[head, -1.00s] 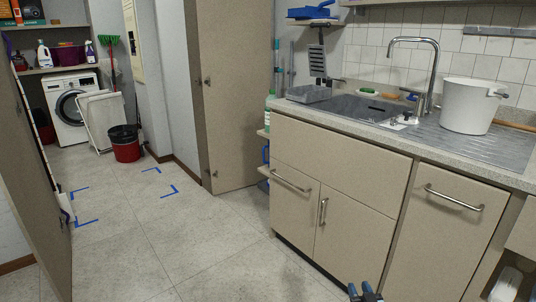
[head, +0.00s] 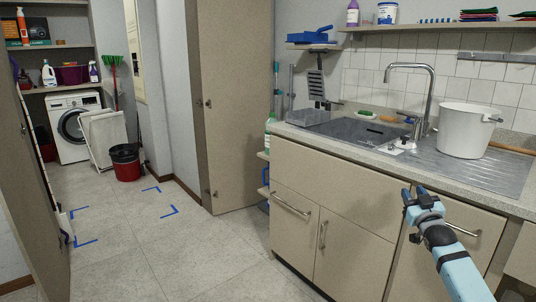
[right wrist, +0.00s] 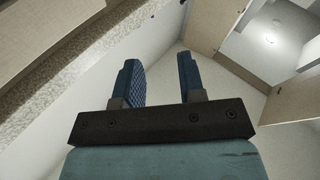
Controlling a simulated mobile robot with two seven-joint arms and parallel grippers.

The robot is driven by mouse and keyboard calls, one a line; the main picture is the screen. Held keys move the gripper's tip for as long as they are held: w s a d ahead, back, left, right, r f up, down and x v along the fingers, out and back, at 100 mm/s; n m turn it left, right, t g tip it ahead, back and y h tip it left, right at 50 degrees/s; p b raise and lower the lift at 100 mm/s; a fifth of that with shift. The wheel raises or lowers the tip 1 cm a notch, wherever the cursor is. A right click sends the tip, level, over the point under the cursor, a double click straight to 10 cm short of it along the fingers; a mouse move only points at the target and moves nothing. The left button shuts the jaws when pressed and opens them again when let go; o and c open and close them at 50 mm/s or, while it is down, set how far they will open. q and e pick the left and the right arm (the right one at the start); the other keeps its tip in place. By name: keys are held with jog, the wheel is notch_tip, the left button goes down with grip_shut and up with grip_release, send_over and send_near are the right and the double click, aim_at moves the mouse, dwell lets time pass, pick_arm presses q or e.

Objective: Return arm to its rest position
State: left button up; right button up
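My right gripper (head: 417,193) is at the lower right of the head view, in front of the sink cabinet (head: 345,238) and below the counter's front edge. Its light-blue arm comes up from the bottom right corner. In the right wrist view the gripper's two dark-blue fingers (right wrist: 160,82) stand apart with a clear gap and nothing between them. My left gripper is not in view.
The counter (head: 500,172) holds a white bucket (head: 466,131) and a steel faucet (head: 408,72). A tall closet door (head: 238,110) stands left of the sink. The floor at left is mostly clear, with blue corner marks and a red bucket (head: 126,163) further back.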

jog(key=s+a+f+n+g+y, duration=0.1)
jog(key=s+a+f+g+y, duration=0.15)
jog(key=s+a+f, duration=0.55)
jog(key=s+a+f+n+g+y, duration=0.1)
jog(key=s+a+f+y, duration=0.25)
jog(key=s+a, duration=0.85)
jog(key=s+a+r+m+y, duration=0.1)
jog(key=s+a+r+y, duration=0.3)
jog(key=s, duration=0.8)
jog(key=s+a+r+h, duration=0.1)
jog(key=s+a+r, duration=0.1)
jog(key=s+a, duration=0.8)
pick_arm(q)
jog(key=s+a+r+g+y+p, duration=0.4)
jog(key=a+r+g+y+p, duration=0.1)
jog(key=p, duration=3.3)
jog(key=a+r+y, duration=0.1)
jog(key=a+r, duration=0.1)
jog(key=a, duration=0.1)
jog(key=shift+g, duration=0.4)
pick_arm(e)
jog(key=s+d+r+g+h, duration=0.5)
jog(key=s+d+r+g, duration=0.1)
jog(key=d, duration=0.5)
jog(key=shift+s+r+h, duration=0.4)
jog(key=shift+s+r, duration=0.1)
jog(key=shift+r, duration=0.05)
